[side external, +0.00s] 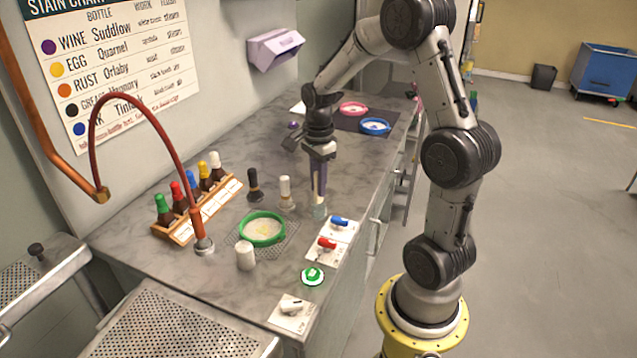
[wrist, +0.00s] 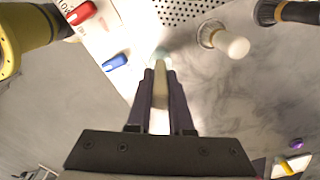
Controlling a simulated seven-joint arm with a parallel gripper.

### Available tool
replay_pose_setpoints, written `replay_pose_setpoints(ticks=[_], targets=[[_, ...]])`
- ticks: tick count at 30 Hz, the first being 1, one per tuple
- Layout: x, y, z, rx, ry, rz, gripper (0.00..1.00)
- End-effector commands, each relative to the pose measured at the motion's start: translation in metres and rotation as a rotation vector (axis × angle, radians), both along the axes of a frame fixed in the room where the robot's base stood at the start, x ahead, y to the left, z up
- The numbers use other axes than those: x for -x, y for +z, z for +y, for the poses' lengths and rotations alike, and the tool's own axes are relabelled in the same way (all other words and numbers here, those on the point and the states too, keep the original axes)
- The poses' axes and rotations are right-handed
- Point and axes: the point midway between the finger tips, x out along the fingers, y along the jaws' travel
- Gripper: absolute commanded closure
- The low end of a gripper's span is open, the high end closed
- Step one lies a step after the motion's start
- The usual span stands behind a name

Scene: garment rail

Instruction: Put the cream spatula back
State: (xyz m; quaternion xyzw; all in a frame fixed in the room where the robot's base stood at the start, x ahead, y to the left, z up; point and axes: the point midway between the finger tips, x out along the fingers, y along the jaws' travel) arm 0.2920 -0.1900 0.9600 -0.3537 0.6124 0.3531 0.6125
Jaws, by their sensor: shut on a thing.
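My gripper (side external: 319,172) points straight down over the counter and is shut on the cream spatula (side external: 321,186), which hangs upright below the fingers. In the wrist view the spatula (wrist: 160,88) lies between the two dark fingers (wrist: 160,95). A small clear glass cup (side external: 320,210) stands on the counter directly beneath. The spatula's lower end is at the cup's mouth; I cannot tell how far inside it is. In the wrist view the pale cup rim (wrist: 160,54) shows just past the fingertips, mostly hidden.
The blue (side external: 340,222) and red (side external: 327,243) levers sit in front. A green-rimmed dish (side external: 262,229) and bottle rack (side external: 197,209) are further left.

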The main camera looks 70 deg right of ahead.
Motion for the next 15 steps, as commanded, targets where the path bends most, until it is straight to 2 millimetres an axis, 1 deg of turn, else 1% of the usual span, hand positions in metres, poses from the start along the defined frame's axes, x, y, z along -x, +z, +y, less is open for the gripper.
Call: replay_pose_setpoints(ticks=[9, 15], targets=[[-0.0001, 0.0000, -0.0001, 0.000, 0.000, 0.000, 1.00], [0.0002, -0.0037, 0.0001, -0.001, 0.000, 0.001, 1.00]])
